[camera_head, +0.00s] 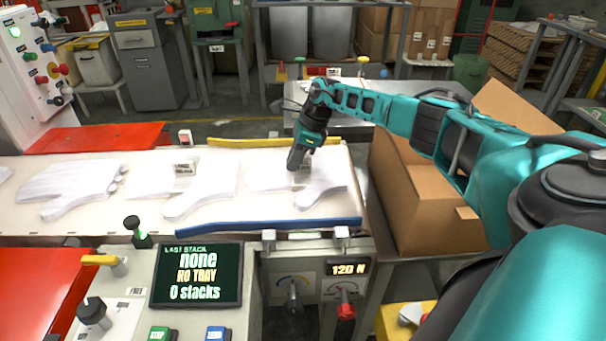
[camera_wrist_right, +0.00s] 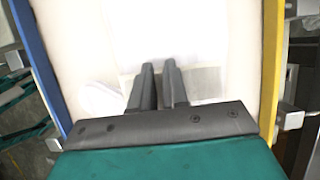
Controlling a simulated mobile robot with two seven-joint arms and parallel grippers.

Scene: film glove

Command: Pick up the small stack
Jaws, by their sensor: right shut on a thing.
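Several white glove-shaped film stacks lie flat in a row on the pale belt (camera_head: 140,222). The rightmost stack (camera_head: 322,190) lies near the belt's right end. My right gripper (camera_head: 295,164) points down over this stack, at its wrist-side part. In the right wrist view the two dark fingers (camera_wrist_right: 159,70) are close together over white film (camera_wrist_right: 195,50). The gripper is shut on the stack, though the grip itself is hard to make out against the white. Further stacks lie to the left, one in the middle (camera_head: 205,190) and one at the left (camera_head: 70,188). My left gripper does not show.
A yellow rail (camera_head: 260,142) runs along the belt's far side and a blue rail (camera_head: 270,224) along its near side. An open cardboard box (camera_head: 425,200) stands right of the belt.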

